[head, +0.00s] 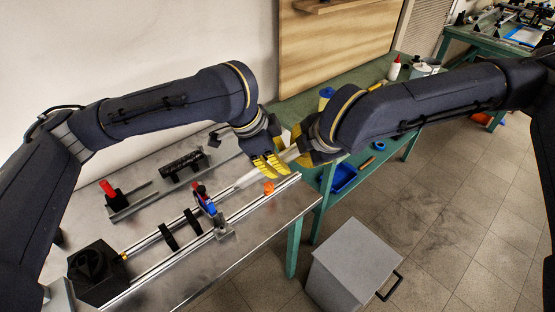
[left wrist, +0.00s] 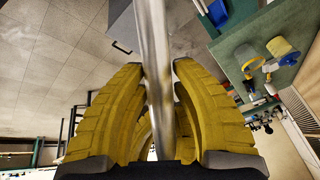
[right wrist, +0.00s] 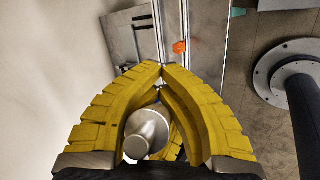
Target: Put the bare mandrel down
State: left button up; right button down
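The bare mandrel is a smooth silver tube (head: 250,176), tilted, above the far right end of the metal bench in the head view. My left gripper (head: 270,167) has its yellow fingers closed along both sides of the tube, which runs between them in the left wrist view (left wrist: 156,60). My right gripper (head: 302,151) is shut around the tube's end; the right wrist view shows the stepped round end (right wrist: 146,130) between the fingers, whose tips nearly meet. The fingers partly hide the tube in the head view.
A winding rig with parallel rails (head: 250,206), a black chuck block (head: 95,272) and a red-blue carriage (head: 204,197) occupies the metal bench. An orange piece (head: 268,187) sits at the rail's far end. A grey box (head: 352,262) stands on the floor; a green bench (head: 350,92) is behind.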

pick_arm(q)
grip_shut()
pick_arm(e)
jog(key=c, duration=1.5)
grip_release()
jog(key=shift+v, duration=4.05)
